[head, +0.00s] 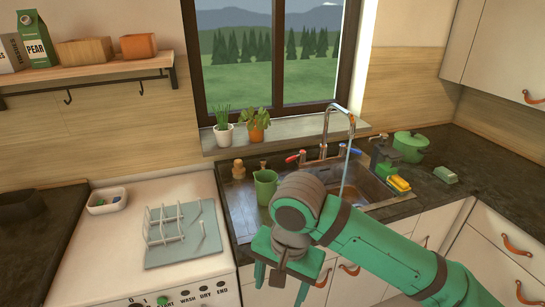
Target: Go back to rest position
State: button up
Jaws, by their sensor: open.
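My gripper (282,282) hangs in the lower middle of the head view, in front of the counter and the cabinet below the sink. Its two green fingers point down and stand apart, with nothing seen between them. My green arm reaches in from the lower right. The wrist and forearm cover part of the counter's front edge and of the sink (375,187).
Water runs from the tap (326,128). A green jug (265,186) stands close behind my wrist. A dish rack (178,235) sits on the white appliance at left. A green pot (410,147) and a sponge (399,184) are right. Cabinet pulls (518,247) stick out.

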jog(key=w+a+r+t+y, duration=0.25)
jog(key=a+y, duration=0.25)
jog(key=a, duration=0.3)
jog(key=w+a+r+t+y, duration=0.2)
jog(key=w+a+t+y, duration=0.15)
jog(key=a, duration=0.35)
jog(key=w+a+r+t+y, duration=0.25)
jog(key=a+t+y, duration=0.2)
jog(key=a, duration=0.35)
jog(key=s+d+f+m+t+h, duration=0.2)
jog(key=s+d+f+h, duration=0.15)
jog(key=f, duration=0.35)
jog(key=s+d+f+m+t+h, duration=0.1)
jog(key=s+d+f+t+h, duration=0.2)
jog(key=f, duration=0.4)
jog(key=s+d+f+m+t+h, duration=0.2)
jog(key=s+d+f+h, duration=0.1)
jog(key=d+f+h, duration=0.3)
jog(key=s+d+f+n, duration=0.2)
jog(key=s+d+n, duration=0.1)
jog(key=s, duration=0.5)
jog(key=s+d+f+n+g+h, duration=0.1)
jog(key=s+d+f+n, duration=0.2)
jog(key=s, duration=0.6)
jog(key=s+d+f+n+g, duration=0.1)
jog(key=s+d+f+n, duration=0.1)
jog(key=s, duration=0.6)
jog(key=shift+s+d+f+n, duration=0.3)
jog(key=shift+d+n, duration=0.2)
jog(key=shift+n, duration=0.5)
